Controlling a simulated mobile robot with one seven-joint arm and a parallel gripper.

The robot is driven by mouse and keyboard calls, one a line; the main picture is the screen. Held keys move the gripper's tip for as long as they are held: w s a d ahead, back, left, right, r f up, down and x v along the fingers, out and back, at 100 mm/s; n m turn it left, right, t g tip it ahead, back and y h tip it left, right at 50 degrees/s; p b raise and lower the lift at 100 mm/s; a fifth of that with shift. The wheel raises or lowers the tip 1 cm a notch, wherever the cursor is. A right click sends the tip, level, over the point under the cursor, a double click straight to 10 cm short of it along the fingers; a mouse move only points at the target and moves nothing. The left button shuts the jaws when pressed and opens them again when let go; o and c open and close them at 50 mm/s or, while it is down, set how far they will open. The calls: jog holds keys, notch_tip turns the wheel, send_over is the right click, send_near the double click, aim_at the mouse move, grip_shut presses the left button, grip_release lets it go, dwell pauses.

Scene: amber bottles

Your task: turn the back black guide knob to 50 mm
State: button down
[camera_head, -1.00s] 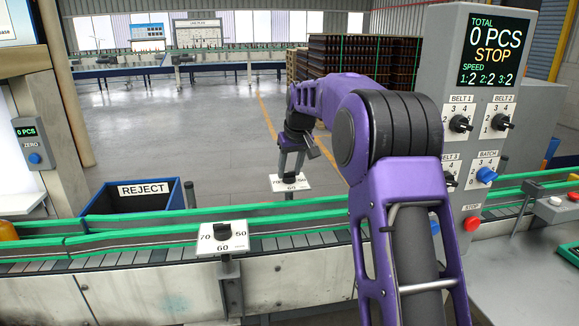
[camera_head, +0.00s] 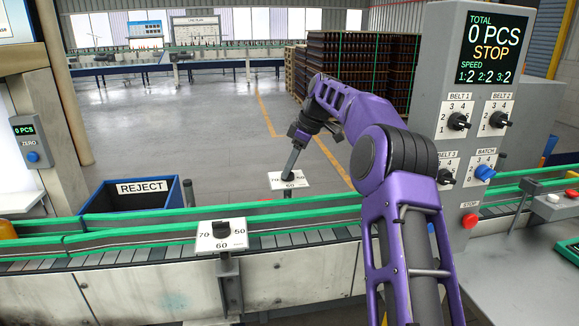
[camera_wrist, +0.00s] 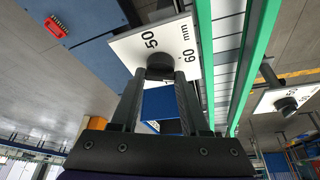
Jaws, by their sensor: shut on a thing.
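The back black guide knob (camera_head: 288,178) stands on a white plate (camera_head: 303,182) marked 70 and 60 beyond the green conveyor rails. My gripper (camera_head: 291,172) reaches down to it from above. In the wrist view my gripper (camera_wrist: 161,76) has one finger on each side of the back knob (camera_wrist: 160,62) and is shut on it. The back plate (camera_wrist: 129,44) shows 50 and 60 mm there. I cannot tell exactly which mark the knob points to. The front black knob (camera_head: 222,229) sits on its own plate (camera_head: 205,246) marked 70, 60 and 50, apart from my gripper.
The conveyor with green rails (camera_head: 120,217) runs across in front of me. A blue REJECT bin (camera_head: 130,202) stands behind it on the left. The control panel (camera_head: 445,100) stands close to my arm on the right. Open floor (camera_head: 190,120) lies beyond.

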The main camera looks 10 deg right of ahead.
jog(key=shift+w+r+n+g+y, duration=0.15)
jog(key=shift+n+g, duration=0.15)
jog(key=shift+n, duration=0.65)
jog(key=shift+w+f+n+g+y, duration=0.15)
jog(key=shift+n+g, duration=0.15)
jog(key=shift+n, duration=0.65)
jog(key=shift+s+r, duration=0.1)
jog(key=shift+s, duration=0.05)
jog(key=shift+c, duration=2)
grip_release()
